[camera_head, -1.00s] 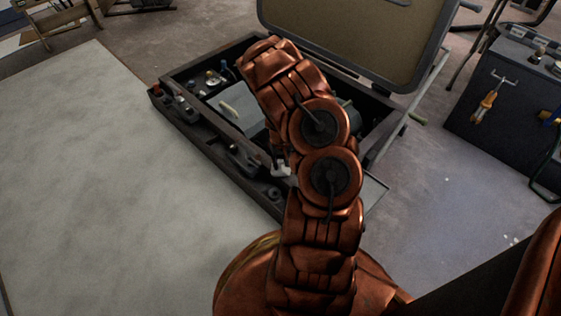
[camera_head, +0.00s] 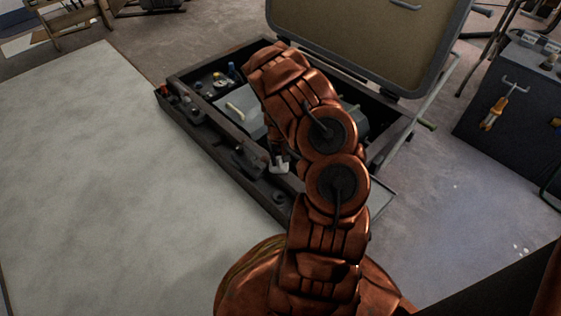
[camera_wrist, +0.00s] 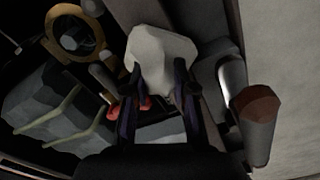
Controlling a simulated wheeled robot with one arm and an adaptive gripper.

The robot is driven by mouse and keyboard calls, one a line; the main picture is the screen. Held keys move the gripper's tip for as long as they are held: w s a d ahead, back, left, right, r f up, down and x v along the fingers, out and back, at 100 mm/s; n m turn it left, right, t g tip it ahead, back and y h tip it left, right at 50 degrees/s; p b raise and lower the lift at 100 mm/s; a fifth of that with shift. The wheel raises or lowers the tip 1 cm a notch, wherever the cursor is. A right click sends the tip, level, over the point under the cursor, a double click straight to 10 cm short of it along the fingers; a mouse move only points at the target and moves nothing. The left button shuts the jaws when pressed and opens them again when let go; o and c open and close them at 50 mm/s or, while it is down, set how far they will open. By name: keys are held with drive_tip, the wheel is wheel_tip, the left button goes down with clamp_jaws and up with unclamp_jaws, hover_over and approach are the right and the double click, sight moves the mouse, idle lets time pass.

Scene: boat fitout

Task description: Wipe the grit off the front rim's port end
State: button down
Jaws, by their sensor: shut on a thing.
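My gripper (camera_wrist: 158,108) is shut on a pale, faceted cloth-like wad (camera_wrist: 160,58), which sticks out past the fingertips. The wad also shows in the head view (camera_head: 279,166), close over the front rim (camera_head: 222,152) of the open dark case. Whether it touches the rim I cannot tell. In the wrist view a stretch of dark brown rim (camera_wrist: 212,128) runs just right of the fingers. My arm covers part of the case. I cannot make out grit on the rim, and the wad hides what lies under it.
Latch-like fittings sit along the case's front, one with a brown end (camera_wrist: 258,108). Inside are a grey box (camera_wrist: 48,105) and a brass ring (camera_wrist: 75,30). The raised lid (camera_head: 360,38) stands behind. A pale flat surface (camera_head: 90,180) lies clear at left; a dark cabinet (camera_head: 510,120) stands right.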

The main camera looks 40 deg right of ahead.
sight(284, 169)
drive_tip(key=shift+s+a+p, duration=0.1)
drive_tip(key=shift+p, duration=0.2)
drive_tip(key=s+p, duration=0.3)
drive_tip(key=shift+s+f+p, duration=0.1)
drive_tip(key=shift+f+p, duration=0.05)
drive_tip(key=shift+p, duration=0.15)
drive_tip(key=shift+s+a+f, duration=0.1)
drive_tip(key=shift+s+f, duration=0.15)
drive_tip(key=shift+s, duration=0.3)
drive_tip(key=shift+r+p, duration=0.1)
drive_tip(key=shift+p, duration=0.2)
drive_tip(key=shift+w+r+p, duration=0.2)
drive_tip(key=shift+r+p, duration=0.9)
drive_tip(key=shift+r, duration=1.95)
drive_tip(key=shift+r, duration=0.1)
drive_tip(key=shift+r+p, duration=0.6)
drive_tip(key=shift+r, duration=0.8)
